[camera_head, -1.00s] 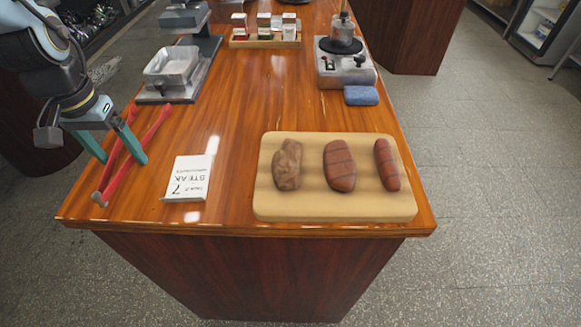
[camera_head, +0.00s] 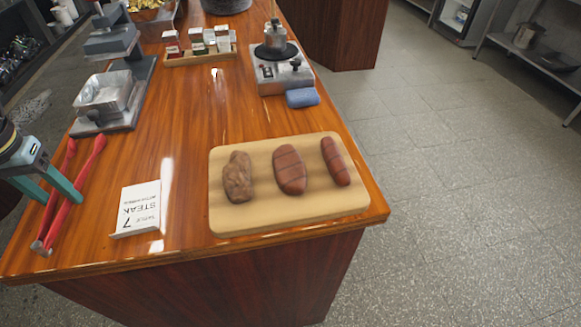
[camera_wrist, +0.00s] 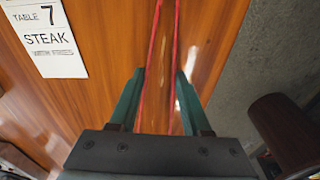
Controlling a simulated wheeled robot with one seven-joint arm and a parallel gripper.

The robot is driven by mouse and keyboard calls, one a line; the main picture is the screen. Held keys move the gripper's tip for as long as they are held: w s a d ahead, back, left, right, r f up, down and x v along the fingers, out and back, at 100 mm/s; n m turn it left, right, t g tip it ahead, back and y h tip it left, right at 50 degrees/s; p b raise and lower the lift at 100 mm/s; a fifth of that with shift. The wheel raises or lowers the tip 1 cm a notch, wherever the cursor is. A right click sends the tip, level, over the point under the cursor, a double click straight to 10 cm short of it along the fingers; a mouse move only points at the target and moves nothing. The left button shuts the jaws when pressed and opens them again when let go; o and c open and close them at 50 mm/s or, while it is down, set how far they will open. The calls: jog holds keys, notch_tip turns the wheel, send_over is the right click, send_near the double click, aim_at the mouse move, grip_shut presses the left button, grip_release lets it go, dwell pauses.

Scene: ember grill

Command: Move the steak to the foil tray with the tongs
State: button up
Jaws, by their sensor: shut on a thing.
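Red tongs (camera_head: 66,200) lie along the counter's left side, between the card and the edge. My gripper (camera_head: 62,196) has teal fingers on both sides of them, shut on the tongs; the wrist view shows the tongs' red arms (camera_wrist: 157,40) running between the fingertips (camera_wrist: 160,76). Three meats lie on the wooden board (camera_head: 290,220): a lumpy brown piece (camera_head: 238,177), a wider reddish-brown piece with dark grill lines (camera_head: 289,170), probably the steak, and a slim one (camera_head: 336,161). The silver foil tray (camera_head: 103,93) is empty at the left back, on a grey stand.
A "Table 7 Steak" card (camera_head: 138,209) lies between tongs and board. Farther back are a small burner-like device (camera_head: 284,75), a blue cloth (camera_head: 302,97) and a wooden caddy of small boxes (camera_head: 200,52). The counter's middle is clear.

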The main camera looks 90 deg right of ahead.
notch_tip(320, 180, up, 12)
jog(key=p, duration=0.9)
jog(key=w+a+f+n+b, duration=0.1)
jog(key=w+a+f+n, duration=0.3)
jog(key=w+a, duration=0.5)
jog(key=w+a+f+n+b, duration=0.1)
jog(key=w+a+f+n, duration=0.3)
jog(key=w+a, duration=0.6)
jog(key=w+a+f+n+b, duration=0.1)
jog(key=w+a+f+n, duration=0.2)
jog(key=a, duration=1)
jog(key=w+a+f+n+y+b, duration=0.1)
jog(key=w+a+f+n, duration=0.3)
jog(key=a, duration=1)
notch_tip(320, 180, down, 2)
jog(key=shift+w+f+t+b, duration=0.2)
jog(key=shift+w+t+b, duration=0.15)
jog(key=shift+w, duration=0.45)
